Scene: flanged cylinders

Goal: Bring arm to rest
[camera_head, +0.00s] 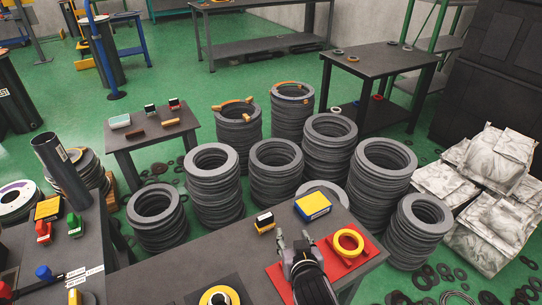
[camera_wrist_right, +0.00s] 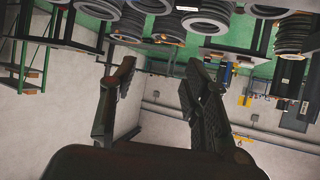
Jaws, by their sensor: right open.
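My right gripper (camera_head: 294,243) is over the right part of the near dark table (camera_head: 190,262) in the head view, its fingers pointing away from me. In the right wrist view its two fingers (camera_wrist_right: 160,85) stand wide apart with nothing between them. A yellow ring (camera_head: 348,241) lies on a red mat (camera_head: 371,262) just right of the gripper, apart from it. My left gripper is not in view.
Several stacks of grey flanged rings (camera_head: 212,157) stand on the floor just beyond. Silvery sacks (camera_head: 490,200) are piled at right. The table's middle is clear.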

